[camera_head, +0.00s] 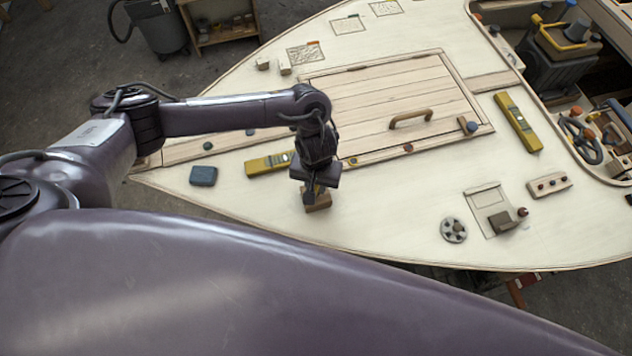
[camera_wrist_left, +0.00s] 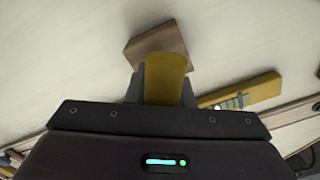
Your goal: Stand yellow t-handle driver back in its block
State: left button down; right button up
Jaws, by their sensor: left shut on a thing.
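My left gripper (camera_head: 312,191) is over the deck, pointing down, directly above a small brown wooden block (camera_head: 319,202). In the left wrist view the gripper (camera_wrist_left: 164,88) is shut on the yellow t-handle driver (camera_wrist_left: 166,72), whose yellow handle fills the space between the fingers. The brown block (camera_wrist_left: 142,46) shows just beyond the handle, partly covered by it. The driver's shaft is hidden, so I cannot tell whether it is in the block. In the head view the gripper hides the driver. My right gripper is not in view.
A yellow level (camera_head: 266,164) lies close to the left gripper, with a blue-grey box (camera_head: 203,176) left of it. The hatch (camera_head: 385,105) has a raised handle (camera_head: 410,118). Another yellow level (camera_head: 518,122) lies right. The deck right of the block is clear up to a grey wheel (camera_head: 453,230).

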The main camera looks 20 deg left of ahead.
pick_arm(q)
jog(key=shift+f, duration=0.35)
jog(key=c, duration=1.2)
grip_release()
notch_tip(320, 180, up, 8)
jog(key=shift+f+p, duration=0.1)
jog(key=shift+p, duration=0.4)
jog(key=shift+s+f, duration=0.1)
